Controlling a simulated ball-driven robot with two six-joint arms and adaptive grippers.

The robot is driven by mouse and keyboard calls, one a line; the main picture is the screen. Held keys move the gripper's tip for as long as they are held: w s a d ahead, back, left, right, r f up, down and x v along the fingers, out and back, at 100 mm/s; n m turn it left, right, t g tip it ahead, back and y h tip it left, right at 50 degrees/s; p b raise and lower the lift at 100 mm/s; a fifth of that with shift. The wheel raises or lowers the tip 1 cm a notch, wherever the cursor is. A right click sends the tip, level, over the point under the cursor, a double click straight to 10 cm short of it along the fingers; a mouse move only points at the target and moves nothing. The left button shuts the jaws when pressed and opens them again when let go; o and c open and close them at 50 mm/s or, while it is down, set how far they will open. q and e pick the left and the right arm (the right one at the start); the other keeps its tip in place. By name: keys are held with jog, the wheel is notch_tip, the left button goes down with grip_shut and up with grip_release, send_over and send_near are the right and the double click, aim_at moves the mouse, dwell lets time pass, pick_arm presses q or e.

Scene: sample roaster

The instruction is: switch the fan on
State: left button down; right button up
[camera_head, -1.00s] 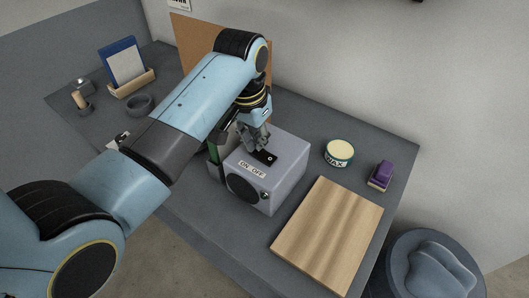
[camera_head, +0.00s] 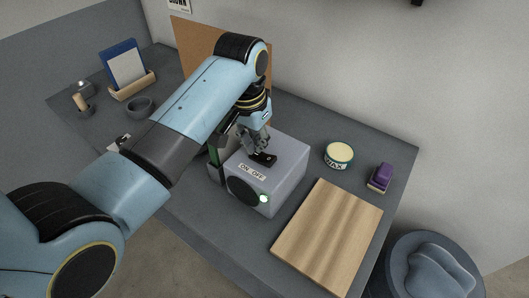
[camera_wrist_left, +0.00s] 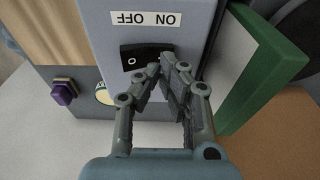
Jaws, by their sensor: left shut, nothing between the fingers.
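The fan is a grey box (camera_head: 283,150) with a round dark grille (camera_head: 242,190) on its front and an ON OFF label on its top edge. A small lamp (camera_head: 264,198) on the front glows green-white. The black rocker switch (camera_head: 265,160) sits on top, behind the label; it also shows in the left wrist view (camera_wrist_left: 140,60), with the O mark visible at its OFF end. My left gripper (camera_wrist_left: 163,68) is shut and empty, its fingertips at the ON end of the rocker and hiding that end. My right gripper is not in view.
A wooden board (camera_head: 327,236) lies right of the box. A wax tin (camera_head: 338,155) and a purple-handled brush (camera_head: 380,177) stand behind it. A green-edged item (camera_wrist_left: 275,70) stands close beside the box.

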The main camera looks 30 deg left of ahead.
aim_at(257, 155)
pick_arm(q)
jog(key=shift+r+p, duration=0.3)
jog(key=shift+r, duration=2.6)
